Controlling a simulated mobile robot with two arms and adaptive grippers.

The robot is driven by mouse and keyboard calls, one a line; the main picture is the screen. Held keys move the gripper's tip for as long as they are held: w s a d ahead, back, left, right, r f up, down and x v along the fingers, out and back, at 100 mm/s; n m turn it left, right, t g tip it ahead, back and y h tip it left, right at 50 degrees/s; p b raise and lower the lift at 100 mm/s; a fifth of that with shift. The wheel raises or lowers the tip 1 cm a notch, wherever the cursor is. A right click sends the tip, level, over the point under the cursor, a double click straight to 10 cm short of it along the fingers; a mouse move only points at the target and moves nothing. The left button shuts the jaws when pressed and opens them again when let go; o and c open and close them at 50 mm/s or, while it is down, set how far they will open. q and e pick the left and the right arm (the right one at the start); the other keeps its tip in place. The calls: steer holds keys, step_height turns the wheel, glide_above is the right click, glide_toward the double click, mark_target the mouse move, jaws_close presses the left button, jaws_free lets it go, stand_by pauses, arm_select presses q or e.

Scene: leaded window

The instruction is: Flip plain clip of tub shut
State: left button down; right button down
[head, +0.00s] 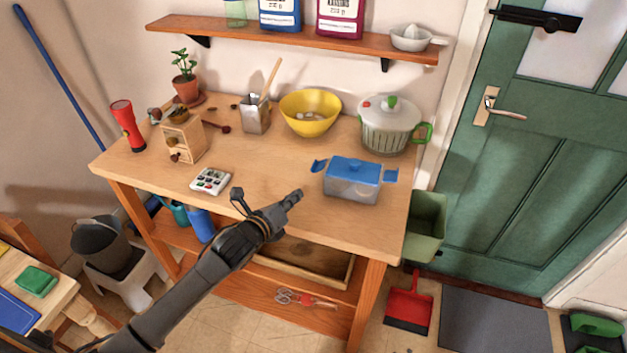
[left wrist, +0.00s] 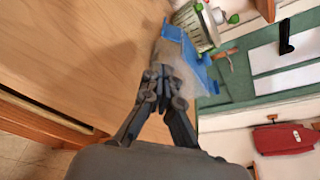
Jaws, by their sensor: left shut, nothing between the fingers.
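The tub (head: 350,190) is a clear, greyish box with a blue lid (head: 355,169) on the worktop, near its right front. A blue clip (head: 318,166) sticks out at its left end and another blue clip (head: 391,175) at its right end; both look swung outward. I cannot tell which one is plain. My left gripper (head: 297,194) is shut and empty, just left of the tub and apart from it. In the left wrist view the shut fingers (left wrist: 163,82) point toward the tub (left wrist: 178,58) and hide part of it. My right gripper is not in view.
The worktop (head: 260,165) is bare around the tub's left side. A lidded pot (head: 388,128) and a yellow bowl (head: 309,118) stand behind the tub. A white keypad-like device (head: 211,181) lies to the left. A green bin (head: 427,222) hangs beyond the right edge.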

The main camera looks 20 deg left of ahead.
arm_select(q)
steer(key=p, duration=0.2)
glide_toward(319, 165)
steer(key=w+f, duration=0.1)
steer(key=w+d+f, duration=0.1)
steer(key=w, duration=0.1)
steer(key=w+d+f, duration=0.1)
steer(key=f, duration=0.1)
steer(key=shift+w+f, duration=0.1)
steer(key=shift+w, duration=0.2)
